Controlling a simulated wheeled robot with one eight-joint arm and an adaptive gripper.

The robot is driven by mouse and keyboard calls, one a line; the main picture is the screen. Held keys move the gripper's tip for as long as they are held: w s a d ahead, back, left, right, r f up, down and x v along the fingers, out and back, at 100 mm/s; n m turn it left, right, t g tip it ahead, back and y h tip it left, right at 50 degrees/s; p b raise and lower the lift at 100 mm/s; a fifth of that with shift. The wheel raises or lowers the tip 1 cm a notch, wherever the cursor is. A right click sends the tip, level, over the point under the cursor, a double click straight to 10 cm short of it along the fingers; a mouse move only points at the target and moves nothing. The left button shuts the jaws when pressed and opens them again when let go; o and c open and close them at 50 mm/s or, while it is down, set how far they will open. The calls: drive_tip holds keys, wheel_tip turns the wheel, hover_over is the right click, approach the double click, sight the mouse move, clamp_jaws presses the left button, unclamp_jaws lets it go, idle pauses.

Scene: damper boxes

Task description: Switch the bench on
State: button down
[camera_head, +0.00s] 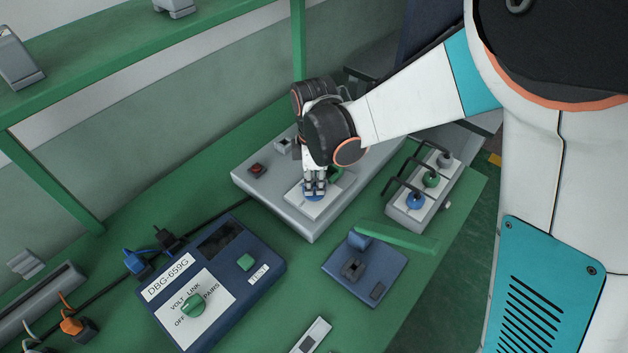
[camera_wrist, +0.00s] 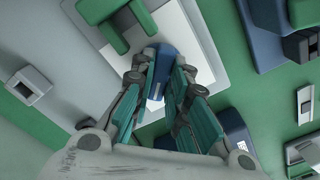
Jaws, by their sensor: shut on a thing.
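My gripper (camera_head: 314,186) points down over a grey box (camera_head: 268,192) on the green bench (camera_head: 110,246). Its fingers are closed around a small blue part (camera_wrist: 160,66), seen between the fingertips in the wrist view. In the head view the blue part (camera_head: 311,198) shows just under the fingertips, on a white plate of the box. A green part (camera_head: 335,176) lies close beside the gripper, partly hidden by it. A red switch (camera_head: 257,170) sits on the box's left end. A blue unit marked DBG-659G (camera_head: 237,293) has a green knob (camera_head: 193,305) on a dial lettered OFF, VOLT, LINK and PAIRS.
A grey block (camera_head: 422,190) with blue, green and grey plugs and black handles stands right of the box. A blue fixture (camera_head: 364,270) lies in front. Cables with blue and black plugs (camera_head: 137,262) run at left. A green shelf (camera_head: 135,56) overhangs the back.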

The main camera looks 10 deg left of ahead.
sight(314, 185)
drive_tip(key=m, duration=0.4)
drive_tip(key=shift+m, duration=0.3)
drive_tip(key=m, duration=0.4)
drive_tip(key=shift+m, duration=0.3)
drive_tip(key=c, duration=1.6)
unclamp_jaws()
drive_tip(key=shift+o, duration=0.2)
drive_tip(key=shift+r, duration=0.1)
wheel_tip(314, 185, up, 12)
